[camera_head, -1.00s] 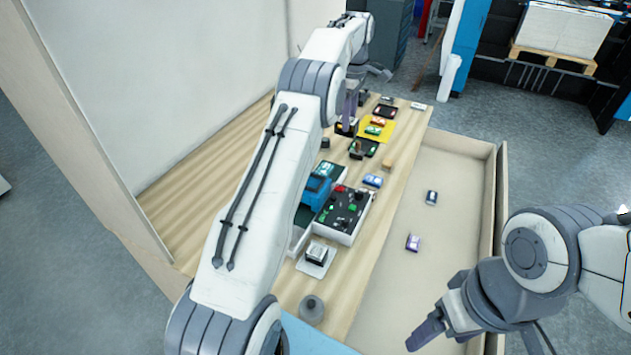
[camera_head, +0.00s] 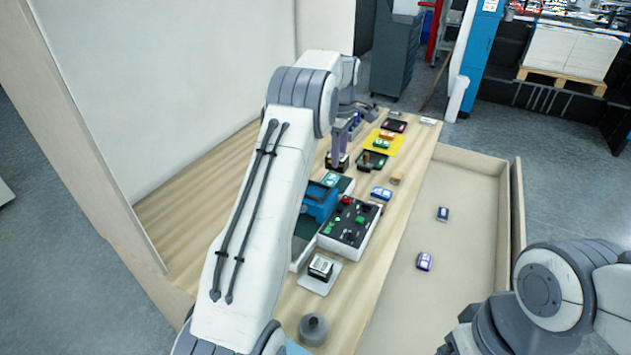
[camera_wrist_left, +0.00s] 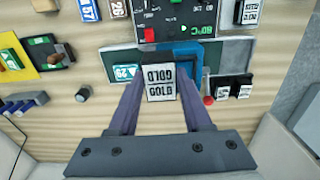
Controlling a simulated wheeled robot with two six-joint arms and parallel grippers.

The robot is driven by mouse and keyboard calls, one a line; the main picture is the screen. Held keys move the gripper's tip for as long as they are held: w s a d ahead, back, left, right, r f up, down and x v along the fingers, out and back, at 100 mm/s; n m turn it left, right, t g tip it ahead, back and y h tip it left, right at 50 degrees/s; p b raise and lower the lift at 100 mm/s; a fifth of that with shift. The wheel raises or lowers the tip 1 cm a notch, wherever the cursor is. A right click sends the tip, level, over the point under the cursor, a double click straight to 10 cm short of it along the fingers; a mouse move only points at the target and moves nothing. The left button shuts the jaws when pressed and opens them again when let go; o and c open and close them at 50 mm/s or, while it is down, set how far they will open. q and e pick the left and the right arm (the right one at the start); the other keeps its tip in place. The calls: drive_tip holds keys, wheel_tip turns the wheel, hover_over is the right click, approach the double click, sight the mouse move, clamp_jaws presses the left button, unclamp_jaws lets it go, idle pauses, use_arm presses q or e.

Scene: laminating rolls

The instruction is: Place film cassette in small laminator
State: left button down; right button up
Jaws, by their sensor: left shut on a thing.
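My left gripper (camera_wrist_left: 160,98) is shut on a film cassette (camera_wrist_left: 160,82) with a white label reading "GOLD". In the head view, the left gripper (camera_head: 338,145) and the dark cassette (camera_head: 337,162) show beyond the blue laminator (camera_head: 318,202). In the left wrist view, the cassette overlaps a dark green bed beside the laminator's blue part (camera_wrist_left: 187,53); I cannot tell its height above the bed. A black control panel (camera_head: 350,220) with coloured buttons adjoins the laminator. My right gripper (camera_head: 455,340) is partly cut off at the bottom edge; its jaws are unclear.
A blue-and-white cassette (camera_head: 381,193) lies beside the panel. A white plate (camera_head: 318,283) holds another cassette, with a grey round weight (camera_head: 313,328) nearer. A yellow mat (camera_head: 384,144) bears small items. The right-hand tray (camera_head: 395,315) holds two cassettes and is mostly clear.

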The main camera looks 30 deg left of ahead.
use_arm(q)
drive_tip(key=s+a+f+p, duration=0.1)
drive_tip(key=s+a+f, duration=0.1)
drive_tip(key=s+a+f+p, duration=0.1)
drive_tip(key=s+a+f, duration=0.1)
drive_tip(key=a, duration=0.1)
drive_tip(key=shift+s, duration=0.15)
wheel_tip(320, 180, down, 4)
drive_tip(key=shift+r+p, duration=0.15)
drive_tip(key=shift+p, duration=0.85)
drive_tip(key=shift+f, duration=0.25)
drive_tip(key=shift+c, duration=1.7)
unclamp_jaws()
